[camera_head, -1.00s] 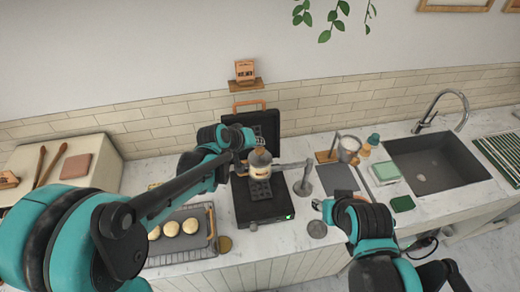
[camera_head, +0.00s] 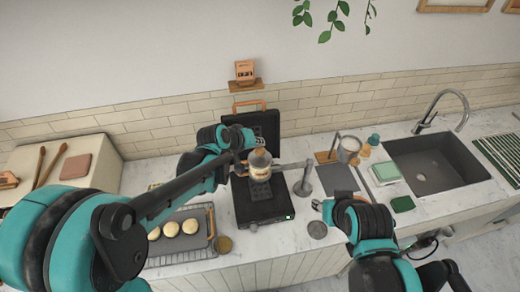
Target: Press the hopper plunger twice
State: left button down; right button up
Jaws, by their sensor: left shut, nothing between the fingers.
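The hopper (camera_head: 260,162) is a small clear container with tan contents, held on a horizontal arm from a stand (camera_head: 303,180) over the open black waffle iron (camera_head: 265,205). My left gripper (camera_head: 243,157) is shut with nothing between its fingers, at the upper left of the hopper. It hides part of the hopper's top, so I cannot tell whether it touches the plunger. My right gripper (camera_head: 322,206) is at the right, apart from the hopper, near the counter's front; its fingers are too small to read.
A tray (camera_head: 208,246) with round pastries lies left of the waffle iron. A jug (camera_head: 348,148), small bottles (camera_head: 371,142), a green-lidded box (camera_head: 386,172) and a sink (camera_head: 438,165) are at the right. A grey disc (camera_head: 317,230) lies near the front edge.

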aim_at(259, 151)
pick_arm(q)
jog(key=shift+f+b, duration=0.4)
jog(key=shift+f+b, duration=0.65)
jog(key=shift+f, duration=0.05)
dwell(0.7)
jog(key=shift+r, duration=0.1)
jog(key=shift+r+p, duration=0.8)
jog(key=shift+r, duration=0.25)
jog(key=shift+r+p, duration=1.85)
jog(key=shift+r, duration=0.75)
jog(key=shift+f, duration=0.1)
